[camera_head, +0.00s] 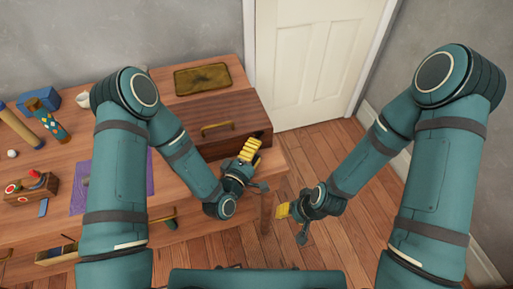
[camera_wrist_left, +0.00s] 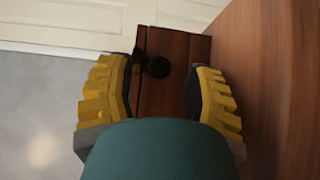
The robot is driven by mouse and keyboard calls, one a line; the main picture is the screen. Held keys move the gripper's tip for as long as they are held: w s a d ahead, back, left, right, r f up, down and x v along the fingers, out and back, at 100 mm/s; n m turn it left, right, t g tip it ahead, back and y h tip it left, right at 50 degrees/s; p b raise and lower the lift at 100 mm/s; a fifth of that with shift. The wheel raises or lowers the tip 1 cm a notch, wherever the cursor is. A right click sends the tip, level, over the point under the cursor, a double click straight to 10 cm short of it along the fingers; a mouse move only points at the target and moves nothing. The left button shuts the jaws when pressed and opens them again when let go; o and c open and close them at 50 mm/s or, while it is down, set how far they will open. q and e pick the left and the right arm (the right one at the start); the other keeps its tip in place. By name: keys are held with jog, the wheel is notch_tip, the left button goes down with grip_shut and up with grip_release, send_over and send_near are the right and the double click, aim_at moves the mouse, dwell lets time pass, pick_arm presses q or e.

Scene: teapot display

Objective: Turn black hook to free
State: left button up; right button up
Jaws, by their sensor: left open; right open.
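The black hook (camera_wrist_left: 155,66) is a small dark piece with a round knob on the end of a brown wooden box (camera_wrist_left: 175,50) in the left wrist view. My left gripper (camera_wrist_left: 166,68) is open, with its yellow ribbed fingers on either side of the hook and apart from it. In the head view the left gripper (camera_head: 250,151) is by the right end of the wooden box (camera_head: 195,115), and the hook cannot be made out there. My right gripper (camera_head: 290,212) is open and empty, off the right side of the table.
A purple cloth (camera_head: 78,195), a patterned cylinder (camera_head: 48,121) and a toolbox-like item (camera_head: 30,189) lie left. Floor right of the table is clear.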

pick_arm(q)
jog(key=shift+w+d, duration=0.3)
jog(key=shift+w, duration=0.25)
grip_shut()
